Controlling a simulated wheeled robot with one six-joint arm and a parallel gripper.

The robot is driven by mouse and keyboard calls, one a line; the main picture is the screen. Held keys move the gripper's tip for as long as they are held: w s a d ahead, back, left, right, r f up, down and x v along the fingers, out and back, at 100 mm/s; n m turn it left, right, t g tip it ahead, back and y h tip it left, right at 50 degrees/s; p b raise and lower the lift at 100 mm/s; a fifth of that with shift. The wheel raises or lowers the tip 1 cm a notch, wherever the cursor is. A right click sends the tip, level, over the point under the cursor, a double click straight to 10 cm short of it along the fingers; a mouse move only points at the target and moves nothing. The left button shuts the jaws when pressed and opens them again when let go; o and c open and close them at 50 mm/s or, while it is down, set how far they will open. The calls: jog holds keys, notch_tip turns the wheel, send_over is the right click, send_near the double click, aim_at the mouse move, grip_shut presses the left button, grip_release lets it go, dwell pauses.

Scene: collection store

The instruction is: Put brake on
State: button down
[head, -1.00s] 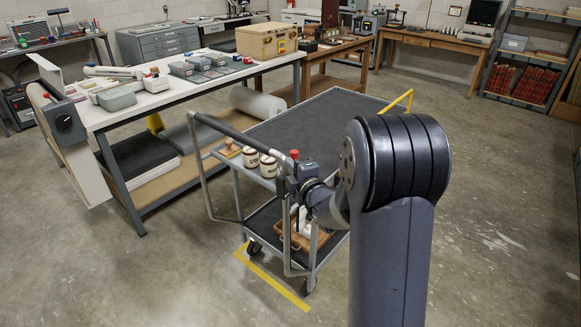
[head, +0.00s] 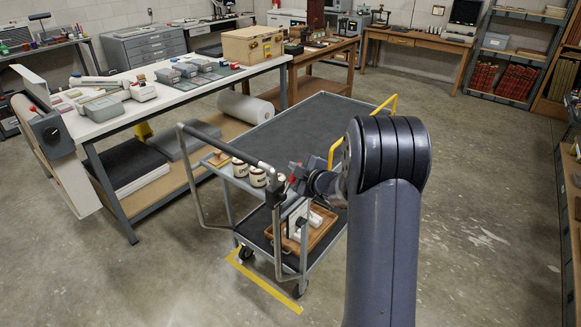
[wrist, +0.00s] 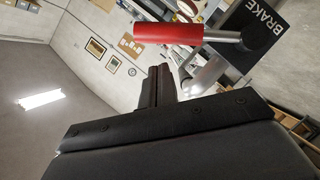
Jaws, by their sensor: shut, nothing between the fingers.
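The brake lever has a red grip (wrist: 168,33) on a metal arm. In the wrist view it lies across the top, by a dark plate marked BRAKE (wrist: 262,28). In the head view a small red part (head: 293,178) shows beside the right end of the cart's push handle. The cart (head: 318,120) is grey with a dark top deck. My gripper (wrist: 160,72) is shut and empty, its fingers just below the red grip in the wrist view. I cannot tell whether they touch it. In the head view my gripper is small and partly hidden by my wrist.
The cart carries white jars (head: 241,168) and, on its lower shelf, a wooden tray (head: 322,232). Yellow tape (head: 268,287) marks the floor at its front wheels. A long worktable (head: 150,108) stands left of the cart. The floor in front and to the right is open.

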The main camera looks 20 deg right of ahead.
jog(key=shift+w+d+f+b, duration=0.55)
jog(key=shift+d, duration=0.2)
dwell(0.3)
jog(key=a+r, duration=0.1)
jog(key=a+r+p, duration=0.1)
jog(key=r, duration=0.1)
jog(key=shift+s, duration=0.15)
jog(key=r+b+v, duration=0.1)
jog(key=v, duration=0.9)
jog(key=shift+d, duration=0.25)
jog(key=a+f+p+x, duration=0.1)
jog(key=x, duration=0.9)
jog(key=shift+s+a+f+n+t+b, duration=0.25)
jog(key=shift+s+a+n+t+b, duration=0.15)
jog(key=shift+s+a+n+b, duration=0.35)
jog(key=shift+s+a+f+n+t+b, duration=0.25)
jog(key=shift+s+a+n+t+b, duration=0.25)
jog(key=shift+s+b, duration=0.35)
